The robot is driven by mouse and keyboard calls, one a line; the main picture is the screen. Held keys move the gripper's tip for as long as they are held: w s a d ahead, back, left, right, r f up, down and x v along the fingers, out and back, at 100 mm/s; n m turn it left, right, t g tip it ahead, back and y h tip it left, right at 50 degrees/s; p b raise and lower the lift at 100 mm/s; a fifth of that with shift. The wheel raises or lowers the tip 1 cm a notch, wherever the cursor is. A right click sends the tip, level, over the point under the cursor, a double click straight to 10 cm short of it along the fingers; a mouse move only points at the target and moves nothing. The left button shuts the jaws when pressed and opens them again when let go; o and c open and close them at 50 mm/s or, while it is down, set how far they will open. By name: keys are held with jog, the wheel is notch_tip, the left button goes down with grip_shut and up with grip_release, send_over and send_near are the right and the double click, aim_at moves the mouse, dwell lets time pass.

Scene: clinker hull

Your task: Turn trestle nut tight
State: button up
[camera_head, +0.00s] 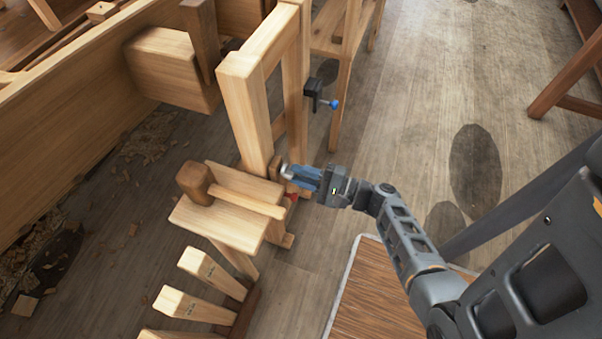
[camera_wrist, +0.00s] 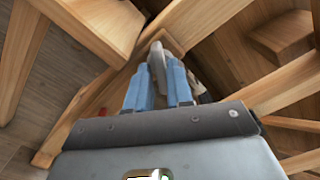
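The wooden trestle (camera_head: 250,110) stands upright in the middle of the head view. My gripper (camera_head: 290,173), with blue fingers, reaches its lower part from the right. In the wrist view the fingers (camera_wrist: 158,72) lie on either side of a grey metal piece, which looks like the trestle nut (camera_wrist: 156,60), and appear closed on it. A pale bit of the nut (camera_head: 286,171) shows at the fingertips in the head view. The fingers hide most of the nut, so its tightness cannot be seen.
A small bench (camera_head: 215,222) with a wooden mallet (camera_head: 196,183) stands close left of my gripper. A black clamp with a blue handle (camera_head: 316,97) sits on the trestle above. Wooden wedges (camera_head: 190,305) are at the lower left.

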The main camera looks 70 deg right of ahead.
jog(key=shift+o, duration=1.4)
jog(key=s, duration=0.7)
jog(key=shift+s+d+b, duration=0.15)
jog(key=shift+s+b, duration=0.2)
jog(key=shift+s, duration=0.05)
